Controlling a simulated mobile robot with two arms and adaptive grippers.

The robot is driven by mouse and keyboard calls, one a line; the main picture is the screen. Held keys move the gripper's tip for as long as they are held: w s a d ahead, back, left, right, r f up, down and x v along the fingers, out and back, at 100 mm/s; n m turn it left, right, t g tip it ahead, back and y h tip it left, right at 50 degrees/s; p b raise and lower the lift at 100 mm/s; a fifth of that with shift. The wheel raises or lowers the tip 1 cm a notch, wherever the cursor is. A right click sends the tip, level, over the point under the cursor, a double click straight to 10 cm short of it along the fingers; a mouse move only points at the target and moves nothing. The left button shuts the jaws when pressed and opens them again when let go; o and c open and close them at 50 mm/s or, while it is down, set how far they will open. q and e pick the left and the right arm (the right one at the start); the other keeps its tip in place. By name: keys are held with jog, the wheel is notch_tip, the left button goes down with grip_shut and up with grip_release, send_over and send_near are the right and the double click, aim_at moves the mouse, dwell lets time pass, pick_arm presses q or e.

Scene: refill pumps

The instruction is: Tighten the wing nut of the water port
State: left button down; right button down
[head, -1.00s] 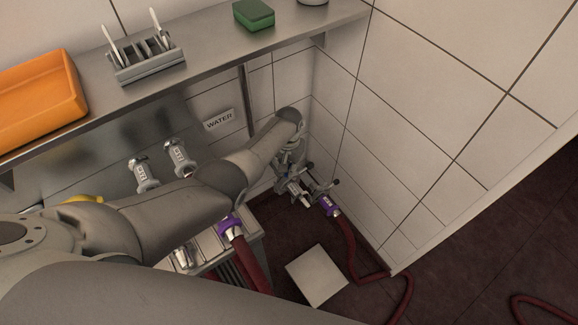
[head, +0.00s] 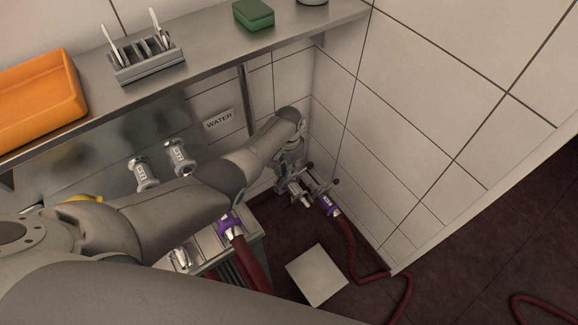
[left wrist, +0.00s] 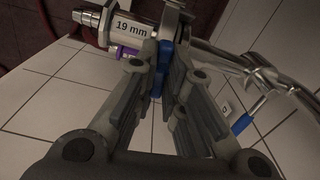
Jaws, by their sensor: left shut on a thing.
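The water port (head: 303,196) is a steel fitting low in the corner, below the WATER sign (head: 219,120). In the left wrist view a steel fitting marked "19 mm" (left wrist: 130,28) shows at the top. A blue wing nut (left wrist: 157,68) sits beside it, between my fingertips. My left gripper (head: 291,183) reaches down to the port from above; in the left wrist view its two fingers (left wrist: 160,65) are closed on the wing nut. The fingers hide part of the nut and clamp. My right gripper is not in view.
A hose with a purple end (head: 328,205) lies beside the port and runs down to the dark floor. A second purple hose end (head: 229,226) is left of it. A pale square block (head: 317,276) stands below. A blue lever (left wrist: 250,115) is right of my fingers. Tiled wall closes the right side.

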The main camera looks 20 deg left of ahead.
pick_arm(q)
jog(key=shift+s+f, duration=0.1)
jog(key=shift+s, duration=0.05)
jog(key=c, duration=1.5)
grip_release()
jog(key=shift+r, duration=0.2)
jog(key=shift+r, duration=0.55)
notch_tip(320, 180, up, 11)
jog(key=shift+a+f, duration=0.1)
jog(key=shift+f, duration=0.1)
